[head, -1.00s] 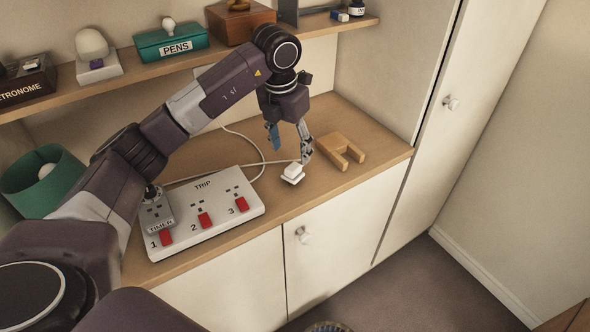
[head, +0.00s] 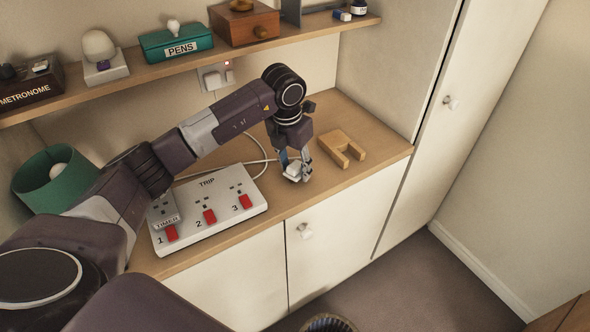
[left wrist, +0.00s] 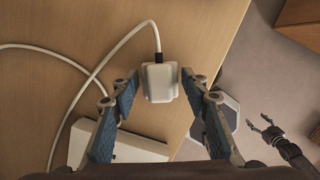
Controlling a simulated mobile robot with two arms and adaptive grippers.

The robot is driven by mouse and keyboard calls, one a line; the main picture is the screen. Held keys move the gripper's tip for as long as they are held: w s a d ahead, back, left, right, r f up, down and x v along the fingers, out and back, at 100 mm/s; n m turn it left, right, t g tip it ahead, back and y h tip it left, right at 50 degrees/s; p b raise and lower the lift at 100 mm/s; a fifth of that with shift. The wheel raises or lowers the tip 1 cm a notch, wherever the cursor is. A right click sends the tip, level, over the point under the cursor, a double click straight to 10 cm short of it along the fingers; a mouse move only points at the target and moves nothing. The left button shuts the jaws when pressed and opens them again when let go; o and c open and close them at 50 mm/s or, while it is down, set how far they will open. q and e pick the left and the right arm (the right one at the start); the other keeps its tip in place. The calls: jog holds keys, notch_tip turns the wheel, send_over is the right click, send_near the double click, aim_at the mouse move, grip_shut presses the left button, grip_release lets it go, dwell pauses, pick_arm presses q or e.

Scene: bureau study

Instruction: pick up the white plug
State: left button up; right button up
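The white plug (head: 292,172) lies on the wooden counter near its front edge, with a white cord running from it. In the left wrist view the plug (left wrist: 160,84) sits between the fingertips of my left gripper (left wrist: 160,76), with a gap on each side. In the head view my left gripper (head: 296,170) points down over the plug and partly hides it. My left gripper is open. My right gripper (left wrist: 257,121) shows in the left wrist view, away to the right over the floor, its fingers apart and empty.
A white power strip (head: 215,222) with red switches and a grey timer (head: 163,212) lies left of the plug. A wooden U-shaped block (head: 342,147) is close on the right. A shelf (head: 200,63) with several objects runs above. A green lampshade (head: 52,180) stands at left.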

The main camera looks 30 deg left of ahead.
pick_arm(q)
jog(key=c, duration=0.9)
jog(key=shift+r, duration=0.15)
